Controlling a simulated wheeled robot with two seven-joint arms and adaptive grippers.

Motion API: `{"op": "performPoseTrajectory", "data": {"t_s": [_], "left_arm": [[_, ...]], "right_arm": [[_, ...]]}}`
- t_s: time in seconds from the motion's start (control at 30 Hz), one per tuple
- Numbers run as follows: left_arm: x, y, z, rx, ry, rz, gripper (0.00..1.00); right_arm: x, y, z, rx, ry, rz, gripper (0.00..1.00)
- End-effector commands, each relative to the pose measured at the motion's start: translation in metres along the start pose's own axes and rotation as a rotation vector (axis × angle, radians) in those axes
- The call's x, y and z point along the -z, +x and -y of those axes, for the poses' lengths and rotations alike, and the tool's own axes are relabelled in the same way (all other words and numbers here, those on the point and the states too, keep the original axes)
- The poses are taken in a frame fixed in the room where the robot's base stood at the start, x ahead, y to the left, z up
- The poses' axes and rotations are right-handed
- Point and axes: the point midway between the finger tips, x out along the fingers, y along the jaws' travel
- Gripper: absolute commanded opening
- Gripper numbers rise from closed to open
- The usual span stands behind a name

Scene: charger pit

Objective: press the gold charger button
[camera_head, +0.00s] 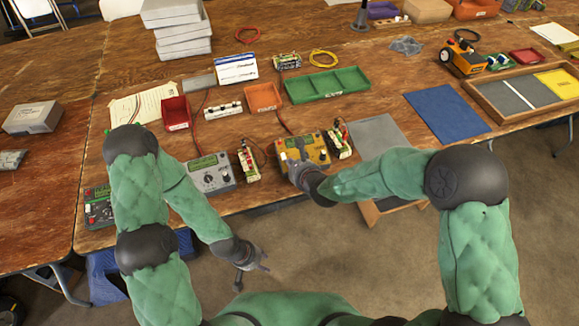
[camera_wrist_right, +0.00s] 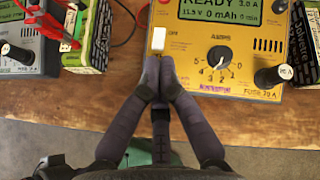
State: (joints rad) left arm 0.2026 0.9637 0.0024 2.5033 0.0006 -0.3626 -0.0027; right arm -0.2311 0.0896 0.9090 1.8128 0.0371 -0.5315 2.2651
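The gold charger (camera_head: 315,150) sits near the table's front edge; it also fills the upper right of the right wrist view (camera_wrist_right: 250,55). Its display reads READY, 3.0 A. A white button (camera_wrist_right: 158,38) is at its left side, left of a black dial (camera_wrist_right: 219,57). My right gripper (camera_head: 294,168) is at the charger's front left. In the right wrist view its fingertips (camera_wrist_right: 158,82) are together and empty, just below the button in the picture; I cannot tell whether they touch the charger. My left gripper (camera_head: 252,276) hangs open and empty in front of the table.
Battery packs stand left (camera_head: 249,163) and right (camera_head: 339,140) of the gold charger. A silver charger (camera_head: 211,173) and a dark charger (camera_head: 99,208) are further left. Red bin (camera_head: 176,112), orange bin (camera_head: 263,97) and green tray (camera_head: 327,85) lie behind. The blue mat (camera_head: 446,111) is bare.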

Motion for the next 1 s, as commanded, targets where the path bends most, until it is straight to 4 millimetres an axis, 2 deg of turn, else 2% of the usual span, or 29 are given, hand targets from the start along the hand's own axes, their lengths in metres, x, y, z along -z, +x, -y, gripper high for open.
{"op": "performPoseTrajectory", "data": {"t_s": [0.57, 1.0], "left_arm": [[0.0, 0.0, 0.0, 0.0, 0.0, 0.0, 0.4], [0.0, 0.012, 0.004, 0.0, 0.0, 0.0, 0.4]], "right_arm": [[0.0, 0.0, 0.0, 0.0, 0.0, 0.0, 0.0], [0.006, 0.006, -0.002, 0.0, 0.0, 0.0, 0.0]]}}
